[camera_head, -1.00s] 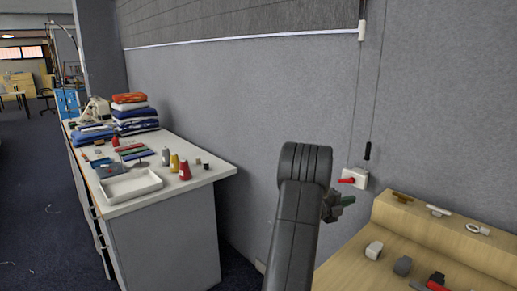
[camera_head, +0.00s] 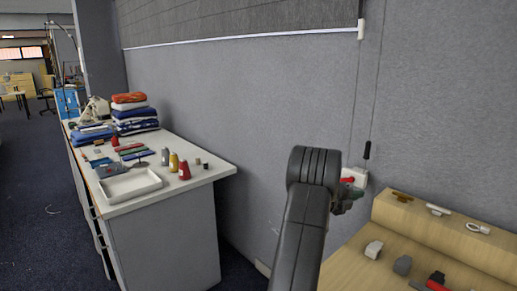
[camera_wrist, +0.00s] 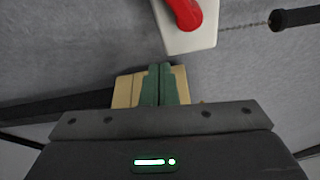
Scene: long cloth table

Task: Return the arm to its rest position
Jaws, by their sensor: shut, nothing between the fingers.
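My arm (camera_head: 303,225) rises dark grey in the head view, in front of the grey wall between the white table and the wooden bench. My gripper is mostly hidden behind the arm's bend there. In the wrist view my gripper (camera_wrist: 160,85) shows its green fingers together, with nothing between them. Ahead of the fingertips is a white wall box with a red lever (camera_wrist: 186,12). The fingers look apart from the box in the wrist view. The box (camera_head: 360,177) is partly covered by my arm in the head view.
A white table (camera_head: 190,190) at left holds folded cloths (camera_head: 134,115), thread spools (camera_head: 174,163) and a white tray (camera_head: 130,185). A wooden bench (camera_head: 340,270) at right carries several small parts. A black-handled cord (camera_head: 367,150) hangs on the wall. Dark floor is clear at far left.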

